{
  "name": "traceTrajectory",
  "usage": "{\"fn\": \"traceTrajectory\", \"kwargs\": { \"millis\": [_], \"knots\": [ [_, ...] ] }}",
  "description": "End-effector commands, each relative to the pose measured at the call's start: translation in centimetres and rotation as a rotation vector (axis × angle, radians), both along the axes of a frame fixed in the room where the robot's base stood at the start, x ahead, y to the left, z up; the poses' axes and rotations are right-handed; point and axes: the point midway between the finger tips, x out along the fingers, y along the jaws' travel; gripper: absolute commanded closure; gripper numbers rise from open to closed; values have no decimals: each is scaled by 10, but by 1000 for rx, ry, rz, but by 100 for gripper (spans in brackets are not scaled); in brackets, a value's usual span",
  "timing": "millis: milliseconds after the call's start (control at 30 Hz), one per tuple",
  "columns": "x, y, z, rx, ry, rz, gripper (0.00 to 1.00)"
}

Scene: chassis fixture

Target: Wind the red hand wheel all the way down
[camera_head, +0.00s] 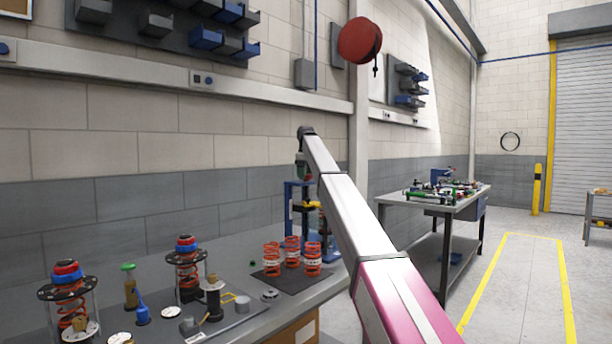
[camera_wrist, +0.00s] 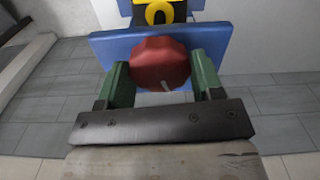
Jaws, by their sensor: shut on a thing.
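The red hand wheel (camera_wrist: 160,64) shows in the wrist view as a dark red, many-sided knob with a small pale mark near its lower edge. It sits in front of a blue plate (camera_wrist: 107,48). My gripper (camera_wrist: 161,78) has its two green fingers on the left and right sides of the wheel, shut on it. In the head view, my gripper end (camera_head: 303,172) is at the top of the blue press frame (camera_head: 290,200). The wheel is hidden there behind my arm. A yellow part (camera_wrist: 158,12) with a dark ring shows beyond the blue plate.
The workbench (camera_head: 250,318) holds several orange springs (camera_head: 271,260) on a dark mat, just in front of the press. Spring assemblies (camera_head: 186,262) and small loose parts stand at the left. A second bench (camera_head: 450,205) is at the right. Floor between yellow lines is clear.

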Motion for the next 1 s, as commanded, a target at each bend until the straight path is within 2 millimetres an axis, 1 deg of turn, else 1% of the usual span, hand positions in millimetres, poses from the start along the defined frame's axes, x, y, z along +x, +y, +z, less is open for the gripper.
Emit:
{"fn": "traceTrajectory", "kwargs": {
  "millis": [400, 433, 500, 833, 1000],
  "knots": [
    [1, 1, 1, 1, -2, -5, 63],
    [1, 1, 1, 1, -2, -5, 33],
    [1, 1, 1, 1, -2, -5, 14],
    [1, 0, 2, 0, -1, -5, 14],
    [4, 2, 12, 0, -1, -6, 14]
  ]
}}
